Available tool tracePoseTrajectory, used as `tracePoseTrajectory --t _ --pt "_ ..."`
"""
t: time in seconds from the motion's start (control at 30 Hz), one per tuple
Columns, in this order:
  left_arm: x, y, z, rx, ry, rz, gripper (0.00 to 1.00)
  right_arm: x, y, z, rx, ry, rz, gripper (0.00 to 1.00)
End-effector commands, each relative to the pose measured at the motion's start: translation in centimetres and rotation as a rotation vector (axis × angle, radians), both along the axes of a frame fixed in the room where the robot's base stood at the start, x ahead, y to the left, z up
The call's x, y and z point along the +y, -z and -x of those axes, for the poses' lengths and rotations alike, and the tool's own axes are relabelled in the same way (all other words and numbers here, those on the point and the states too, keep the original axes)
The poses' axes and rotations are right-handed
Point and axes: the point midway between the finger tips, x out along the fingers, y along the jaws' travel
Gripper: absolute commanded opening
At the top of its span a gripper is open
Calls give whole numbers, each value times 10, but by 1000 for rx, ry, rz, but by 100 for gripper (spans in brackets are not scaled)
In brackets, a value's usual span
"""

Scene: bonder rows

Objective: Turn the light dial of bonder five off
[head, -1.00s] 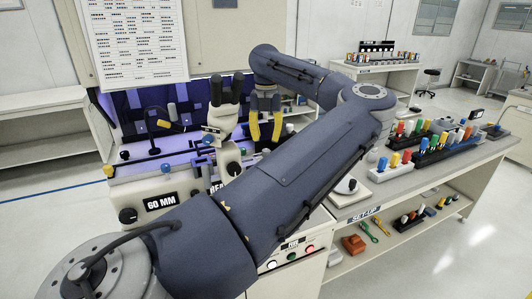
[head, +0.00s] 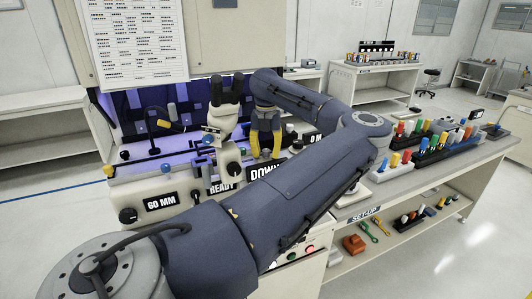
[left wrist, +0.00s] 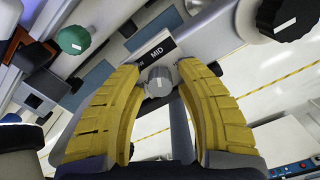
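My left gripper (head: 266,154) has yellow fingers and hangs over the bench, right of the microscope eyepieces, in front of the bonder's purple-lit recess. In the left wrist view the gripper (left wrist: 158,72) is open. Its curved fingers stand on either side of a grey dial (left wrist: 158,83) with a pale pointer mark, with gaps visible beside the dial. A black label reading MID (left wrist: 156,50) lies just beyond it. The dial is not visible in the head view, and I cannot tell which bonder it belongs to.
Signs read 60 MM (head: 161,201), READY and DOWN (head: 265,173). A black knob (head: 128,215) is at the left. The white microscope (head: 222,120) stands close left of the gripper. In the left wrist view, a green knob (left wrist: 73,40) and a black knob (left wrist: 285,18) flank the fingers.

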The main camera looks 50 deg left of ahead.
Motion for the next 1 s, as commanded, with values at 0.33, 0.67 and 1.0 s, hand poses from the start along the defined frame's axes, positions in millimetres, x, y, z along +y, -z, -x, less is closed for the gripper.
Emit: tracePoseTrajectory --t 0.33,0.67,1.0 --pt "0 0 0 0 0 0 0 0 0 0 0 0 0 0" --pt "0 0 0 0 -27 0 0 0 0 0 0 0 0 0" --pt "0 0 0 1 -248 0 0 0 0 0 0 0 0 0"
